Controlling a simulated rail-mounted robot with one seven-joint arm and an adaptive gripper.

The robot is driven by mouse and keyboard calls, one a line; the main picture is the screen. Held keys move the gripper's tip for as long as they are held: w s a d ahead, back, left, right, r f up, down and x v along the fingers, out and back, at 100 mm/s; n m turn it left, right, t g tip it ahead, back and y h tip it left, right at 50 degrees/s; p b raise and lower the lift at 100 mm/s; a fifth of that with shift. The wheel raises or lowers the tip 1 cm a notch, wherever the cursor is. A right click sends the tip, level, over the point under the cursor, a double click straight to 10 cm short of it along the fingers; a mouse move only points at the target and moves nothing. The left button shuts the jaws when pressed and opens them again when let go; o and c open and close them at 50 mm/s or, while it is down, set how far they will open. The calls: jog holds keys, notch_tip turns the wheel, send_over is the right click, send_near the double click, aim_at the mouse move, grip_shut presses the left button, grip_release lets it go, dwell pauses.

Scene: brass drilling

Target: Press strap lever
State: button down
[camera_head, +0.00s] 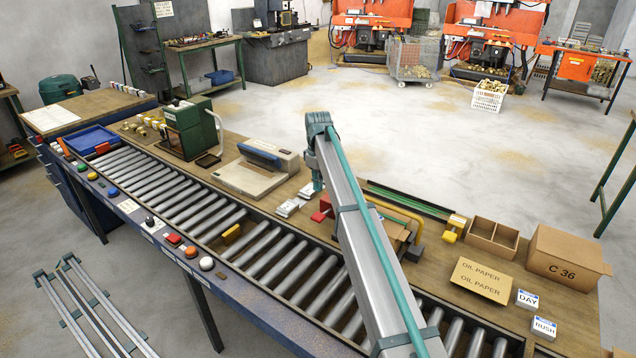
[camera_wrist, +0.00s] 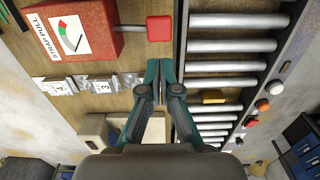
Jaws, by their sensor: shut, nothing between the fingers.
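The strap lever (camera_wrist: 160,29) has a red square pad on a short grey rod, seen at the top of the wrist view. The rod runs to a red housing (camera_wrist: 72,30) with a dial marked STRAP PULL. In the head view a red part (camera_head: 322,212) shows beside my arm, which hides much of this spot. My gripper (camera_wrist: 161,66) is shut and empty. In the wrist view its fingertips lie just below the red pad, with a small gap in the picture; their height over it cannot be told.
A roller conveyor (camera_head: 280,258) runs along the bench, with coloured buttons (camera_head: 172,239) on its front edge. A flat scale (camera_head: 246,178), a carton C 36 (camera_head: 563,262) and an open divided box (camera_head: 493,238) stand on the bench.

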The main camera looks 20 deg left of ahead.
aim_at(318, 216)
notch_tip(318, 216, down, 11)
jog(key=p, duration=0.3)
jog(key=shift+p, duration=0.3)
jog(key=shift+f, duration=0.1)
